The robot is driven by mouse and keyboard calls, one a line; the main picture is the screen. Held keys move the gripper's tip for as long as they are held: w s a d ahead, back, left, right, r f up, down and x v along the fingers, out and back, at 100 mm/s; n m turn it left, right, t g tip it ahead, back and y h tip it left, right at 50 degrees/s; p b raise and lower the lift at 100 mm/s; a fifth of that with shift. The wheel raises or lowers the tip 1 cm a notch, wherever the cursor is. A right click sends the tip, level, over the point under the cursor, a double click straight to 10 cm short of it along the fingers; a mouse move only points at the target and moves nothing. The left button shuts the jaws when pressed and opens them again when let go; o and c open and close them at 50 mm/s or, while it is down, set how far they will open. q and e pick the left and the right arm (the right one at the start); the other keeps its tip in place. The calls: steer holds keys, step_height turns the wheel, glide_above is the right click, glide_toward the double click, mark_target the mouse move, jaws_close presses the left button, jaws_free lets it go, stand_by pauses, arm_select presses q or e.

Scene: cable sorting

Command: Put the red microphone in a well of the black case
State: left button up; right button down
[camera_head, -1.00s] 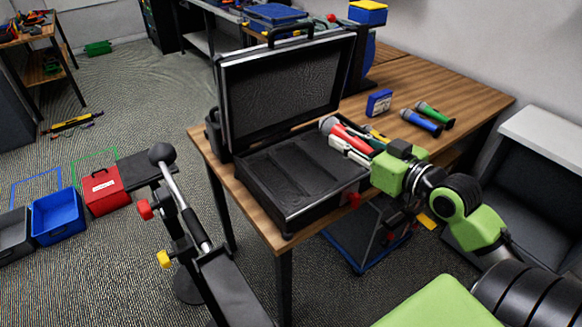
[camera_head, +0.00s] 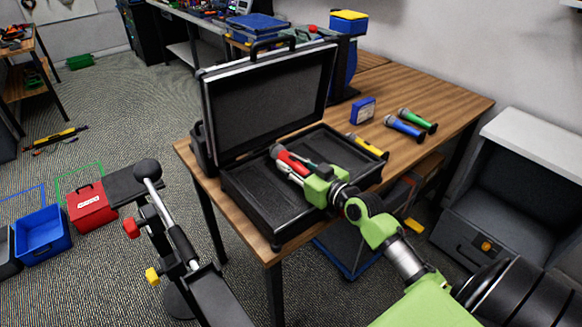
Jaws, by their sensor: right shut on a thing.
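The red microphone (camera_head: 291,162) has a grey head and a red body. Whether the microphone touches the case floor I cannot tell. The case stands on the wooden table with its lid (camera_head: 268,102) raised at the back. Its long left and middle wells look empty; the right side is partly hidden by my gripper. My left gripper is not in view.
Yellow (camera_head: 366,146), blue (camera_head: 403,128) and green (camera_head: 417,120) microphones lie on the table (camera_head: 452,101) right of the case. A tripod-like stand (camera_head: 170,235) is in front at left.

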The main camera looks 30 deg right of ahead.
steer(key=shift+f, duration=0.55)
